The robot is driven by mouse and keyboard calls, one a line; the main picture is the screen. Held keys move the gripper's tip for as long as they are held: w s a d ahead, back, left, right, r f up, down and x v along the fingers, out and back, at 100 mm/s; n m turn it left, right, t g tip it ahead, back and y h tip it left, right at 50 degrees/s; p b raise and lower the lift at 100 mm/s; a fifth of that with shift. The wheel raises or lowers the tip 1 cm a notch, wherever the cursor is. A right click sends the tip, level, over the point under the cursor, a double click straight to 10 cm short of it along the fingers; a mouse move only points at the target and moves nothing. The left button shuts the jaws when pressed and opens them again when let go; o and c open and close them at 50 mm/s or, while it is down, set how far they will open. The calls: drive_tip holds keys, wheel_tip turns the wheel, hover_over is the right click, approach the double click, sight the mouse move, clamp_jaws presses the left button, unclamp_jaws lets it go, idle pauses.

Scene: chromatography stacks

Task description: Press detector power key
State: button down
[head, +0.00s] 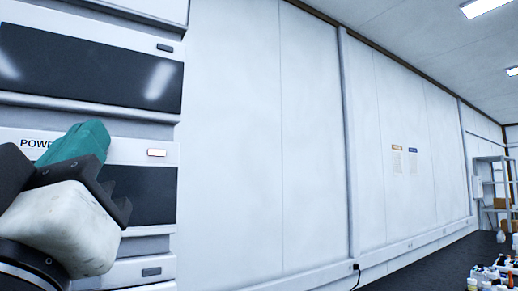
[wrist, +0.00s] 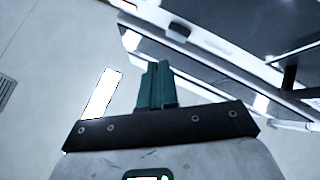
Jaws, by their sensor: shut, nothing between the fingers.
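The instrument stack (head: 150,128) stands at the left of the head view, with several modules one above another. I cannot read which module is the detector. My gripper (head: 82,142) is shut and empty, in front of the label and left of the lit key. In the wrist view its teal fingers (wrist: 157,85) are together, pointing towards the stack. Contact cannot be told.
A dark glossy panel (head: 90,70) is above my gripper. A white wall (head: 260,140) runs off to the right. Bottles (head: 490,275) and a shelf (head: 494,185) are far right.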

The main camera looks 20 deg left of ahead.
drive_tip(key=shift+s+d+p, duration=0.5)
drive_tip(key=shift+s+d, duration=1.05)
drive_tip(key=shift+d, duration=0.25)
